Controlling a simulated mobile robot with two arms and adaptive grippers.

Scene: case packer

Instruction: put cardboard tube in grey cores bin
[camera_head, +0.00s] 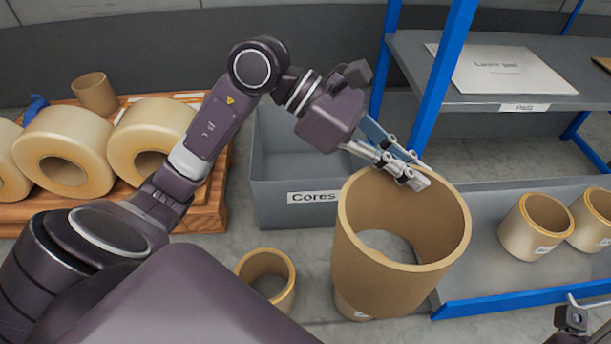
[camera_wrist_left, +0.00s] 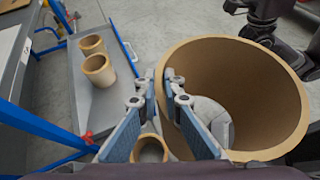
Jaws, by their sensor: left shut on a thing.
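The cardboard tube (camera_head: 385,285) is large, wide and brown, open at the top, and slightly tilted in the head view. My left gripper (camera_head: 408,176) is shut on its upper rim at the far side, one finger inside and one outside the wall. The left wrist view shows the fingers (camera_wrist_left: 160,97) on either side of the tube wall (camera_wrist_left: 245,75). The grey bin (camera_head: 292,220) labelled Cores is left of and behind the tube; the tube hides part of its right side. Part of my right gripper (camera_head: 573,320) shows at the lower right edge; its jaws are unclear.
A small tube (camera_head: 266,272) stands on the floor left of the big tube. Another small roll (camera_head: 349,309) shows partly below it. A blue-framed shelf (camera_head: 505,282) at right holds small rolls. A wooden pallet (camera_head: 205,212) with tape rolls is at left.

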